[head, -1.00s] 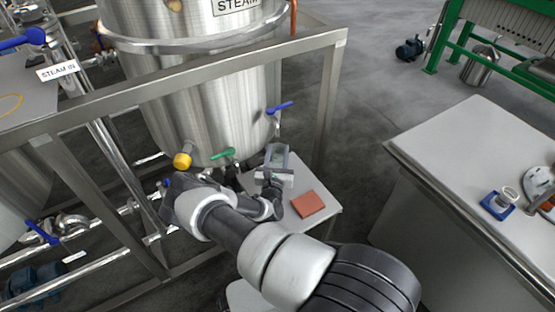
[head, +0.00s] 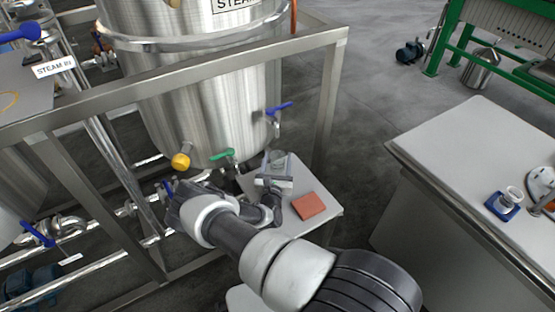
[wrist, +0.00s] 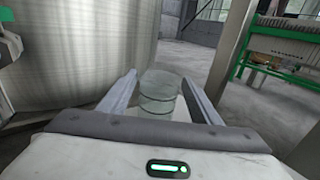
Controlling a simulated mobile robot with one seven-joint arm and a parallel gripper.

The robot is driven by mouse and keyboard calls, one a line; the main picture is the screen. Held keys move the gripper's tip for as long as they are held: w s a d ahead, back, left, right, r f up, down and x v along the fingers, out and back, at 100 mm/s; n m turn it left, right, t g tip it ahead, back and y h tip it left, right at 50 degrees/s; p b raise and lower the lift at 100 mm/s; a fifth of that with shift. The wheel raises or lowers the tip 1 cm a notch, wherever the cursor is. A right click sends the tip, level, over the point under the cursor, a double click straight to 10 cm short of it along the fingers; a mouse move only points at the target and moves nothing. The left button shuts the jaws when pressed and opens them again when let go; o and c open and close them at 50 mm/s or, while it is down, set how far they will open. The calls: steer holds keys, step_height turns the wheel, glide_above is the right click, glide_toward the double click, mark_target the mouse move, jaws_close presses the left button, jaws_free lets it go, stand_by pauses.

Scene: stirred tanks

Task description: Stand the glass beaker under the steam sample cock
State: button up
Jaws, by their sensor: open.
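The clear glass beaker (head: 279,160) stands upright on the pale stand beside the steel tank; in the wrist view the beaker (wrist: 158,92) sits between the finger ends. My gripper (head: 275,168) is open around it, with a finger on each side and gaps visible in the wrist view (wrist: 160,82). A blue-handled cock (head: 279,108) sticks out of the tank above the beaker. No label on this cock is readable, so I cannot confirm that it is the steam sample cock. The exact alignment of its outlet over the beaker is unclear.
An orange-red pad (head: 309,206) lies on the stand (head: 325,221) near my gripper. Green (head: 223,154) and yellow (head: 181,161) valve handles stick out low on the tank. A steel frame post (head: 325,110) rises close behind the beaker. A grey bench (head: 455,140) stands at right.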

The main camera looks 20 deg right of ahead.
steer(key=shift+r, duration=0.25)
steer(key=p+v, duration=0.3)
steer(key=v, duration=0.8)
steer(key=shift+s+a+r, duration=0.1)
steer(key=shift+s+a, duration=0.15)
steer(key=shift+s, duration=0.05)
steer(key=s+d+r+m+g+h, duration=0.1)
steer(key=d+r+m+g+h, duration=0.15)
steer(key=r+m+g, duration=0.35)
steer(key=s+d+r+m+g+h, duration=0.1)
steer(key=r+m+h, duration=0.25)
steer(key=r, duration=0.35)
steer(key=s+d+r+m+g+h, duration=0.1)
steer(key=d+r+m+g+h, duration=0.1)
steer(key=r+m+g, duration=0.35)
steer(key=s+r+m+g+y, duration=0.45)
steer(key=s+r+m, duration=0.4)
steer(key=r, duration=0.25)
steer(key=s+a+r+m+t+y, duration=0.3)
steer(key=s+a+r+y, duration=0.2)
steer(key=r, duration=0.4)
steer(key=s+a+r+m+t+y, duration=0.3)
steer(key=s+a+r+y, duration=0.3)
steer(key=s+r, duration=0.3)
steer(key=shift+s+a+m, duration=0.25)
steer(key=shift+a+m, duration=0.4)
steer(key=shift+a, duration=0.25)
